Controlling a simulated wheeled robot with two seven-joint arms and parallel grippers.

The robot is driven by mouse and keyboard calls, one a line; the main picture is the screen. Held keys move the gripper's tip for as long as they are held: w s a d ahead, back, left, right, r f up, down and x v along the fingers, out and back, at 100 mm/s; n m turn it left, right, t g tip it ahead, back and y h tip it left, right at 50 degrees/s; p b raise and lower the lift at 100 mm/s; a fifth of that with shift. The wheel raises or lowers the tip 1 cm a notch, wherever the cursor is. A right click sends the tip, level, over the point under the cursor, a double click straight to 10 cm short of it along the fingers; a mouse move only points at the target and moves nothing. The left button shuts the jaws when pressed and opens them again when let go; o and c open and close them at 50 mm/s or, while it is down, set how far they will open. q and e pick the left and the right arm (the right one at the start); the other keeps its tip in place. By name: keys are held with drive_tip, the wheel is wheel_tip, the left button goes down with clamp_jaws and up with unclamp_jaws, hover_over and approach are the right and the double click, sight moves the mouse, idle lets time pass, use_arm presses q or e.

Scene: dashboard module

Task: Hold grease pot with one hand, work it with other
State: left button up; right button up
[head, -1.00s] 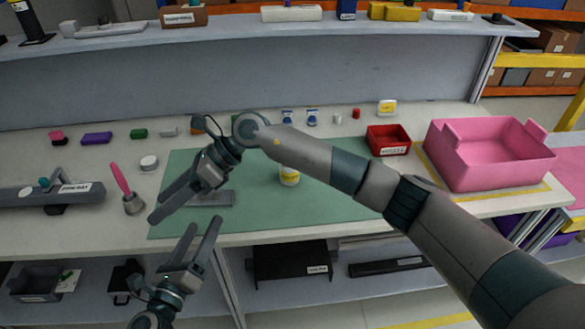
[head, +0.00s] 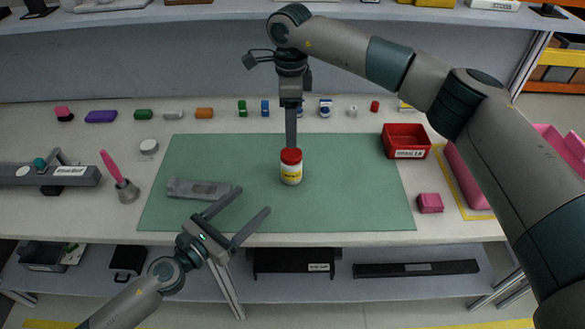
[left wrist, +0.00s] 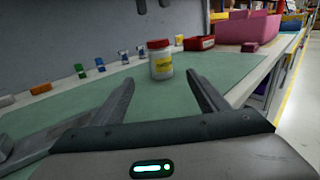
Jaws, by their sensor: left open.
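The grease pot, a white jar with a red lid and yellow label (head: 291,174), stands upright on the green mat (head: 350,205). It also shows in the left wrist view (left wrist: 160,62), ahead of the fingers. My left gripper (head: 253,200) is open and empty at the mat's front edge, pointing towards the pot from the front left and apart from it. My right gripper (head: 291,118) points down at the pot's lid in the head view. Its fingers show edge-on, so I cannot tell its opening or whether it touches the lid.
A grey block (head: 198,189) lies on the mat left of the pot. A red bin (head: 405,142) and pink block (head: 430,203) are to the right. Several small coloured items line the back.

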sight(284, 172)
use_arm(q)
drive_tip(key=shift+w+d, duration=0.1)
drive_tip(key=shift+w+d, duration=0.15)
drive_tip(key=x, duration=1.6)
drive_tip(key=shift+w+d, duration=0.2)
drive_tip(key=shift+w, duration=0.2)
clamp_jaws()
use_arm(e)
drive_tip(key=shift+m, duration=0.3)
